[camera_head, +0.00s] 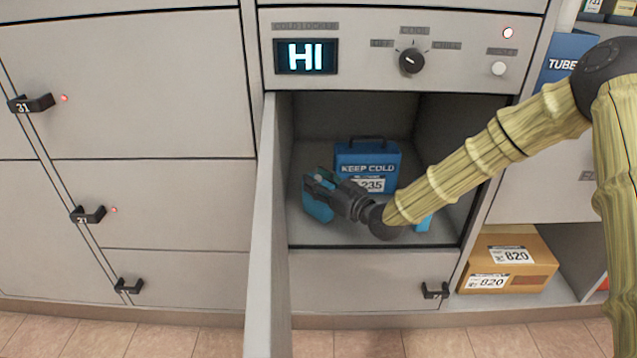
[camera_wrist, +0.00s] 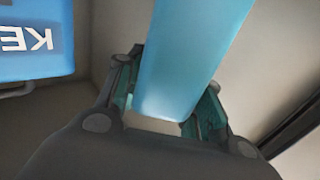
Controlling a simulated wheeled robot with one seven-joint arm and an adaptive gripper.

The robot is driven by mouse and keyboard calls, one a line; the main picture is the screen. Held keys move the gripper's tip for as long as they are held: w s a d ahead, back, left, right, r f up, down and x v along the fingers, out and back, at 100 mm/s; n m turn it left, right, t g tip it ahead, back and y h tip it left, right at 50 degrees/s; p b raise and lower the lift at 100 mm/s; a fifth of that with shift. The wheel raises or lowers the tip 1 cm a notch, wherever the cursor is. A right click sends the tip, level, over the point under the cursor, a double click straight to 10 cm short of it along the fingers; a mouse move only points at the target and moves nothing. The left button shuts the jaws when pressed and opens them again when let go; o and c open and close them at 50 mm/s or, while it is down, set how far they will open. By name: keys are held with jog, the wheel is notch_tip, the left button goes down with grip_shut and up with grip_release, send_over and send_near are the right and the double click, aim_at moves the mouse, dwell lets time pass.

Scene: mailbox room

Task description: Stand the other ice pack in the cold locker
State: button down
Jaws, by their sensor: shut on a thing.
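The cold locker (camera_head: 345,115) stands open, with its door (camera_head: 268,230) swung out toward me on the left. My gripper (camera_head: 322,186) is inside it, at the left, shut on a light blue ice pack (camera_head: 317,208). The held ice pack also shows in the wrist view (camera_wrist: 190,60), between the two fingers (camera_wrist: 168,95). Whether its lower edge touches the locker floor I cannot tell. Another light blue piece, seemingly the first ice pack (camera_head: 424,222), shows at the right of the locker floor, mostly hidden behind my arm.
A blue KEEP COLD box (camera_head: 367,160) with a handle stands between the two packs, toward the back; it also shows in the wrist view (camera_wrist: 35,40). Above is a panel with a HI display (camera_head: 306,56) and a dial (camera_head: 411,61). A cardboard parcel (camera_head: 507,265) sits lower right.

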jog(key=c, duration=0.9)
grip_release()
jog(key=shift+c, duration=0.2)
jog(key=shift+r, duration=0.15)
jog(key=p+v, duration=0.4)
jog(key=v, duration=0.8)
